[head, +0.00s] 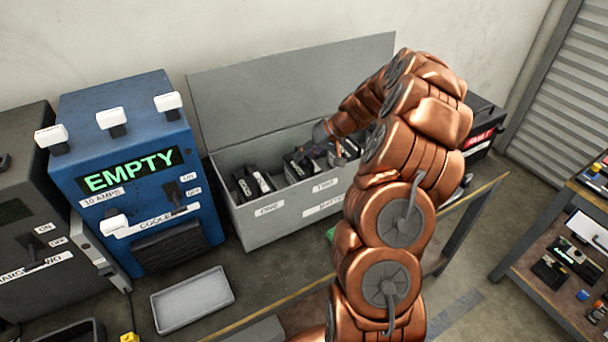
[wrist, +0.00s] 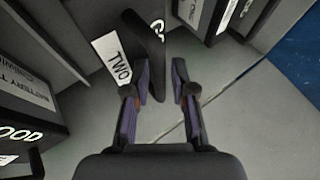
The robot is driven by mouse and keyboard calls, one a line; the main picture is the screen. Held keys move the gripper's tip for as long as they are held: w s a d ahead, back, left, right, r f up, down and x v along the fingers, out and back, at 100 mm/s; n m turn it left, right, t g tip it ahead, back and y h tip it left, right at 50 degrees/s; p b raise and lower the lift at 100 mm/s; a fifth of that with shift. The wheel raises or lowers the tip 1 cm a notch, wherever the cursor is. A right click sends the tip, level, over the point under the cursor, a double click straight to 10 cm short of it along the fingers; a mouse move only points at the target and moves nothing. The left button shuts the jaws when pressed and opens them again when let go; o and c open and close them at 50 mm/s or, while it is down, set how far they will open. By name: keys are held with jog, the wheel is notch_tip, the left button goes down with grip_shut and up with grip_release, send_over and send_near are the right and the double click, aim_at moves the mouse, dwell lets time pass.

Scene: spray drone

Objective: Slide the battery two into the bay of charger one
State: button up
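My gripper (wrist: 162,82) is inside an open grey box (head: 285,208) and its two fingers stand apart. In the wrist view, a dark upright piece (wrist: 150,50) rises beside the left finger, next to a white "TWO" label (wrist: 113,60); I cannot tell whether they touch. A black battery (wrist: 28,85) whose label begins "BATTERY T" lies at the left edge; its number is cut off. In the head view, dark batteries (head: 299,168) stand in the box behind its "TWO" label, and my arm partly hides the gripper. No unit here is legibly labelled charger one.
A blue unit (head: 80,190) with a green "EMPTY" display stands left of the box. A dark grey unit (head: 30,225) is further left, its label ending in "WO". A grey tray (head: 193,299) lies in front. The box's lid (head: 285,90) stands open behind.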

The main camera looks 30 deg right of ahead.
jog(key=shift+c, duration=0.3)
grip_shut()
jog(key=shift+w, duration=0.1)
